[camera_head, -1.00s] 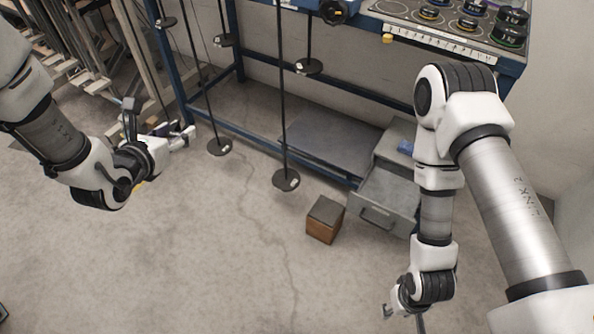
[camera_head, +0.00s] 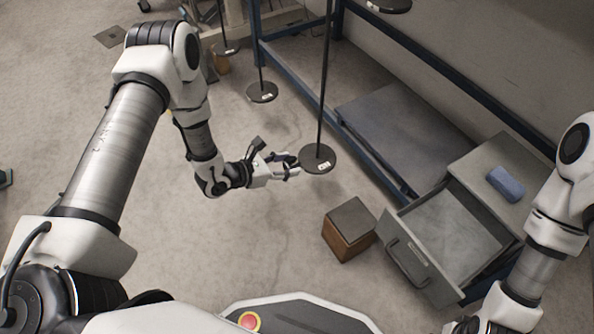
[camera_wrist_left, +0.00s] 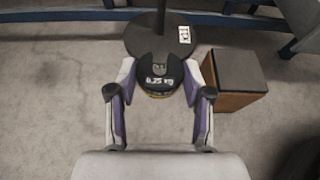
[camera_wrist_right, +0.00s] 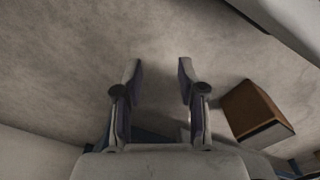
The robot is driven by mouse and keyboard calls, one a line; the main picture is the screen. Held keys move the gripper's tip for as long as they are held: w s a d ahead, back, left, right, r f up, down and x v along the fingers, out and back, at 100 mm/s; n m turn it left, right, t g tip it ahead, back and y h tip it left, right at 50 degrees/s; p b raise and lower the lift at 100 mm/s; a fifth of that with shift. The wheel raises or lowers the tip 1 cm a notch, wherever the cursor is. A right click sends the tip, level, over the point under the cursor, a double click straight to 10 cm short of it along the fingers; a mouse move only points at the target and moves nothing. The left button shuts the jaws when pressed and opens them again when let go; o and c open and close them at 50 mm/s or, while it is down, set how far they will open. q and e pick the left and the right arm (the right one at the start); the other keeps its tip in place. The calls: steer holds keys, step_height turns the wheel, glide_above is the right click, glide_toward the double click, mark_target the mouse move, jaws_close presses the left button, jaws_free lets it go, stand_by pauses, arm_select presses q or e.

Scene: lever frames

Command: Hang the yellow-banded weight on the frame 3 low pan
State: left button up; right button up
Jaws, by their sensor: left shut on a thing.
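My left gripper (camera_head: 288,166) is shut on a dark weight (camera_wrist_left: 158,74) marked 0.25 kg, whose yellow band shows as a thin line at its lower edge. In the left wrist view the weight lies between the fingertips and overlaps the near edge of a round dark pan (camera_wrist_left: 143,38) on a black rod. I cannot tell whether they touch. In the head view this pan (camera_head: 318,164) hangs low, just right of the left fingertips. Its label is too small to read. My right gripper (camera_wrist_right: 157,72) is open and empty in the right wrist view.
A brown box (camera_head: 349,228) with a dark top stands on the floor right of the pan. An open grey drawer (camera_head: 408,250) juts out beyond it, with a blue object (camera_head: 506,184) on the cabinet. Another hanging pan (camera_head: 262,93) is farther back. Floor left of the box is clear.

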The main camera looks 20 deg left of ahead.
mark_target(316, 154)
arm_select(q)
steer(key=shift+w+d, duration=0.1)
steer(key=shift+d, duration=0.05)
steer(key=shift+w+d+b, duration=0.35)
steer(key=shift+w+d, duration=0.25)
steer(key=shift+w, duration=0.2)
steer(key=shift+w+d+b, duration=0.35)
steer(key=shift+w+d, duration=0.25)
steer(key=shift+w, duration=0.2)
steer(key=shift+w+d, duration=0.25)
steer(key=shift+w, duration=0.05)
steer(key=shift+w+d+b, duration=0.45)
steer(key=shift+w+d, duration=0.15)
steer(key=shift+w, duration=0.15)
steer(key=shift+w+d, duration=0.35)
steer(key=shift+w, duration=0.15)
steer(key=shift+f+b, duration=0.4)
steer(key=shift+b, duration=0.1)
steer(key=o, duration=1.3)
